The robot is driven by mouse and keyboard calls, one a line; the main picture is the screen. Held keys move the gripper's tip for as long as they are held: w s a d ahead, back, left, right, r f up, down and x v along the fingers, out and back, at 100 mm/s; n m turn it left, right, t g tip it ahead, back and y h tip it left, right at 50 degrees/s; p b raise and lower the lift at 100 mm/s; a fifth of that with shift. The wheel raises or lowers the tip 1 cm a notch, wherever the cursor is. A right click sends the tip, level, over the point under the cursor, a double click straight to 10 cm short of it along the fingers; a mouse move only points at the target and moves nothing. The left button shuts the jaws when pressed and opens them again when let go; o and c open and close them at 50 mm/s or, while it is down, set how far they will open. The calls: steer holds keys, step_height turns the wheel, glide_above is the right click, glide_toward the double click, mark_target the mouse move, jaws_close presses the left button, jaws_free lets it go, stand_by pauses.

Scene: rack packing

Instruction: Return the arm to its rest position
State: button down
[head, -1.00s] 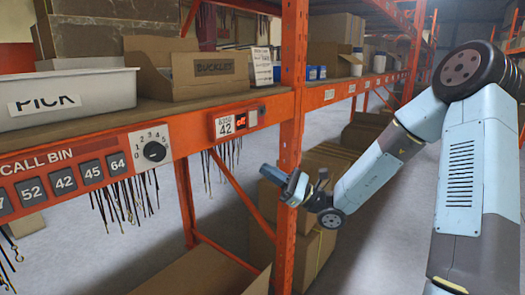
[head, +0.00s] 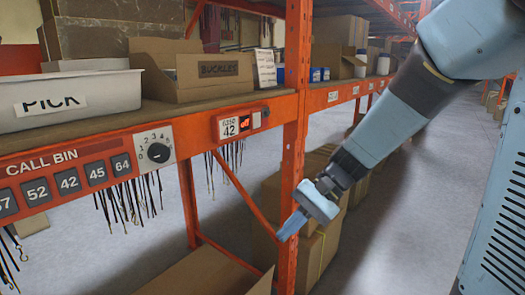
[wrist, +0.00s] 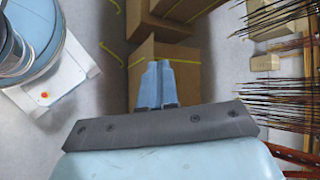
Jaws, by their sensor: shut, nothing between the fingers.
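My gripper (head: 292,226) hangs at the end of my arm, in front of the orange rack post (head: 293,130) and below shelf height in the head view. Its fingers are together with nothing between them. In the wrist view the two blue fingertips (wrist: 160,68) sit side by side and point toward cardboard boxes on the floor. My arm (head: 400,115) reaches in from the upper right of the head view.
The orange shelf holds a white PICK bin (head: 70,92) and a BUCKLES carton (head: 200,75). Dark straps (head: 120,197) hang below the call panel. Boxes (head: 325,255) stand behind my gripper. Grey floor (head: 400,230) is clear to the right.

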steer(key=s+d+r+n+t+h, duration=0.1)
steer(key=d+r+t+h, duration=0.3)
steer(key=d, duration=0.5)
steer(key=s+d+r+n+t+h, duration=0.2)
steer(key=s+d+r+t+h, duration=0.2)
steer(key=d, duration=0.5)
step_height(320, 180, up, 2)
steer(key=shift+s+n+t+h, duration=0.35)
steer(key=shift+t+h, duration=0.15)
steer(key=shift+t, duration=0.1)
